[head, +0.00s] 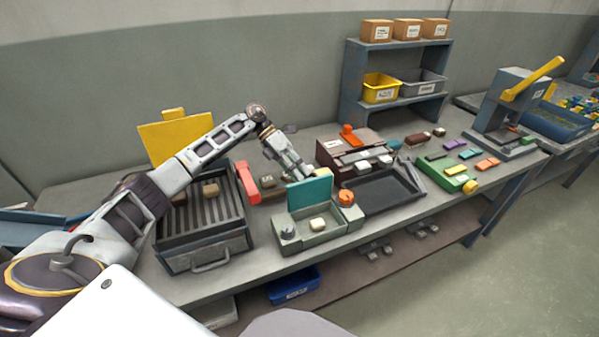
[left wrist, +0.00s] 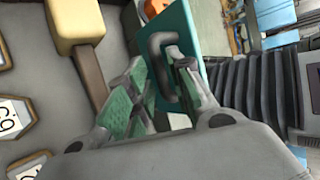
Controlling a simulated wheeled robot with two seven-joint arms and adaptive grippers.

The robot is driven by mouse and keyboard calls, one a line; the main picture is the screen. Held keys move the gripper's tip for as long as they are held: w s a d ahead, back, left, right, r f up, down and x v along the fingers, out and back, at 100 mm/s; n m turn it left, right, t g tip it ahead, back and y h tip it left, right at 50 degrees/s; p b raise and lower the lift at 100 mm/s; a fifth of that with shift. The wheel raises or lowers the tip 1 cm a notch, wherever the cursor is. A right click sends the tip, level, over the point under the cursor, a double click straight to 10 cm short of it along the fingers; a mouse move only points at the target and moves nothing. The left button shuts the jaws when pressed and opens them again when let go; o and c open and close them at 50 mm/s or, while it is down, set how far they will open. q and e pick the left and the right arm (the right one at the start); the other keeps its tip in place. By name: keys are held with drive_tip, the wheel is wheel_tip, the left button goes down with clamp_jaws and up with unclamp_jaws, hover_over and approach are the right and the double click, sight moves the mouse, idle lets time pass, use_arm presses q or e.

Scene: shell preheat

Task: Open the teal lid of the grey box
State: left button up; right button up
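The grey box (head: 324,236) stands near the front of the bench, with a small cream block (head: 317,224) inside. Its teal lid (head: 310,193) stands roughly upright at the box's back edge, so the inside is uncovered. My left gripper (head: 306,174) is behind and above the lid, partly hidden by it. In the left wrist view, the lid (left wrist: 198,30) shows a dark handle (left wrist: 160,42). The fingers (left wrist: 162,66) are apart, one on each side of the handle, with a visible gap. My right gripper is not in view.
A grey ribbed tray unit (head: 203,240) with a raised yellow lid (head: 176,139) stands at left. An orange knob (head: 346,197) sits on the box's right. A dark tray (head: 385,192) lies right of it. A shelf (head: 399,70) with bins stands behind.

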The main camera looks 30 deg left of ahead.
use_arm(q)
drive_tip(key=shift+o, duration=1.1)
drive_tip(key=shift+s+f, duration=0.35)
drive_tip(key=shift+f, duration=0.5)
wheel_tip(320, 180, up, 11)
drive_tip(key=shift+w, duration=0.3)
drive_tip(key=shift+d, duration=0.15)
